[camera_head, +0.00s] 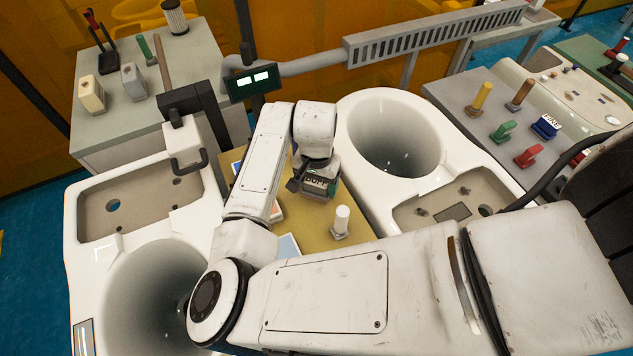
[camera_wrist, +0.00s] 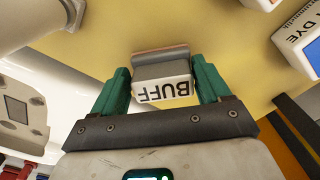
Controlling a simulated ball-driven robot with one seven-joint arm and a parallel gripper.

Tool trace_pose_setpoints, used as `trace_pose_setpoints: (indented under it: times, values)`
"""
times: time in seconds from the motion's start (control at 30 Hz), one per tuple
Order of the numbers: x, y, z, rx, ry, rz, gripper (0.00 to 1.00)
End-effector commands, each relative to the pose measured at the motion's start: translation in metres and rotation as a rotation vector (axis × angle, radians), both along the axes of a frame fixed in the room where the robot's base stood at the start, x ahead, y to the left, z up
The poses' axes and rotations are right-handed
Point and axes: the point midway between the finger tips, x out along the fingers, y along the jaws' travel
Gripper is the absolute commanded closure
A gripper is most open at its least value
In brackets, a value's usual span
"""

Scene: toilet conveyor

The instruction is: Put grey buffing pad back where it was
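The grey buffing pad (camera_wrist: 163,72) is a small block with a white side lettered BUFF and a reddish-brown far edge. In the wrist view it sits between the two green fingers of my gripper (camera_wrist: 163,84), which close against its sides. In the head view my gripper (camera_head: 314,185) is over the yellow tabletop between two toilets, and the pad's lettered side (camera_head: 317,184) shows beneath the wrist. I cannot tell whether the pad touches the tabletop (camera_head: 345,192). Its original spot is not marked in either view.
A white upright piece (camera_head: 341,221) stands close to the gripper. A block lettered DYE (camera_wrist: 302,42) lies at the wrist view's right. Toilets stand left (camera_head: 75,215) and right (camera_head: 350,110).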

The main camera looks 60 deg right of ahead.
Motion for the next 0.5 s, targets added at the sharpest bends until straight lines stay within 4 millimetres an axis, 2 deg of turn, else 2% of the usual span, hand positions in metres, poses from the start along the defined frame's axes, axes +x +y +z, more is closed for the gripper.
trace_pose_setpoints:
  times: [0.03, 0.17, 0.5]
  values:
    - [0.0002, 0.0002, -0.0003, 0.001, -0.001, 0.0, 0.18]
    - [0.0002, 0.0004, -0.0003, 0.001, -0.001, 0.001, 0.05]
    - [0.0005, 0.0003, 0.0042, 0.001, -0.002, 0.0, 0.05]
